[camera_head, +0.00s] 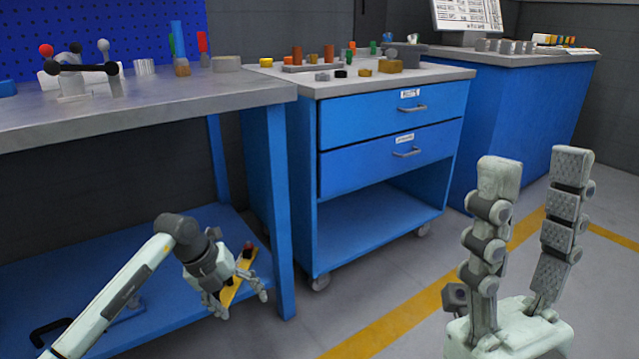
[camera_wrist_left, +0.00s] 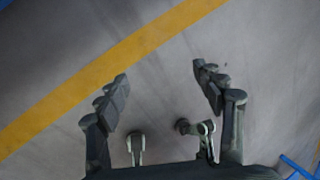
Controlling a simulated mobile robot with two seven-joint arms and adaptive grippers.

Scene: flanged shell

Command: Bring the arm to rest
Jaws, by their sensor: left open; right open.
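My left gripper (camera_head: 240,299) hangs low in front of the left bench's lower shelf, with its fingers apart. The left wrist view also shows the left gripper (camera_wrist_left: 160,74), its two fingers spread with only grey floor and a yellow line between them. My right gripper (camera_head: 536,165) is large in the right foreground of the head view. Its fingers point up, spread apart, and nothing is between them.
A workbench (camera_head: 150,103) with a blue lower shelf (camera_head: 60,275) stands at left, near my left arm. A yellow piece (camera_head: 238,283) shows behind the left gripper. A blue drawer cabinet (camera_head: 390,125) stands in the middle. Open floor (camera_head: 340,315) lies between the grippers.

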